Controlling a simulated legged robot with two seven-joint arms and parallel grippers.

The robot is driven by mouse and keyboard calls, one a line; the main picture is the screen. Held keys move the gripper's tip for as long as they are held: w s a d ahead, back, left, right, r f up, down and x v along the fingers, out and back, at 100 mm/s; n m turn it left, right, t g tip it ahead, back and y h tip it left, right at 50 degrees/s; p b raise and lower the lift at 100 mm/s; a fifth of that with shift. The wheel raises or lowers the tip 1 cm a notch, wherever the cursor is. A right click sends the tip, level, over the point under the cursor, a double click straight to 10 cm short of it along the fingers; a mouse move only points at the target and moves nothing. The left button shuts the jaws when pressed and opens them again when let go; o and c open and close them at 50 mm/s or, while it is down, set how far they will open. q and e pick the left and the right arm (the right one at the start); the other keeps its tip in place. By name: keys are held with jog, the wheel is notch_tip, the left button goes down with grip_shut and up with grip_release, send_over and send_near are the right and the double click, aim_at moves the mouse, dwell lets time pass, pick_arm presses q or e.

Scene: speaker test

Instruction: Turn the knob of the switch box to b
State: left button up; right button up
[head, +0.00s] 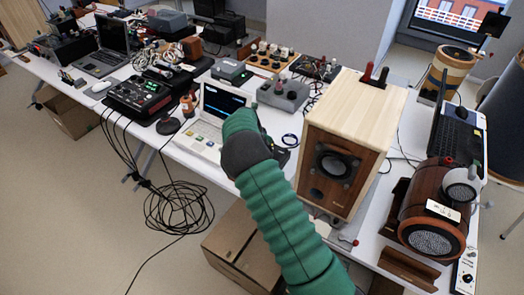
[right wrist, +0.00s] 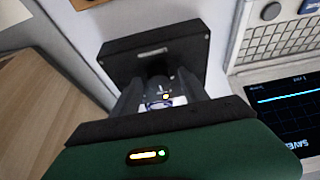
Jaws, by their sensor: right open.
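In the right wrist view a black box (right wrist: 155,50) with a small pale label lies on the white table; it looks like the switch box. My right gripper (right wrist: 160,86) is open, its two dark fingers reaching over the near part of the box. Between the fingers a small orange dot and a pale ringed area show; the knob's setting and the letters cannot be read. In the head view my green right arm covers much of this spot, and only dark parts (head: 281,153) show beside it. My left gripper is not in view.
The wooden speaker (head: 335,155) stands close on the right of my arm. A white device with a lit screen (head: 222,104) stands on the left. A grey box with knobs (head: 283,93) is behind.

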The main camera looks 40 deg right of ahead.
jog(key=v, duration=1.6)
jog(key=shift+a+r+p, duration=0.25)
jog(key=shift+r+p, duration=0.05)
jog(key=shift+p, duration=0.05)
jog(key=shift+s, duration=0.15)
jog(key=s+a+f+n+y+p, duration=0.1)
jog(key=s+a+f+n+y, duration=0.1)
jog(key=s+a+n, duration=0.5)
jog(key=s+a+f+n+t+y+p, duration=0.1)
jog(key=s+a+n, duration=0.6)
jog(key=s+a, duration=0.7)
notch_tip(320, 180, down, 2)
jog(key=shift+s+a+f+n+y, duration=0.1)
jog(key=shift+s+a+n+y, duration=0.3)
jog(key=shift+a, duration=0.85)
jog(key=shift+w+d, duration=0.1)
jog(key=shift+w, duration=0.15)
jog(key=shift+s, duration=0.1)
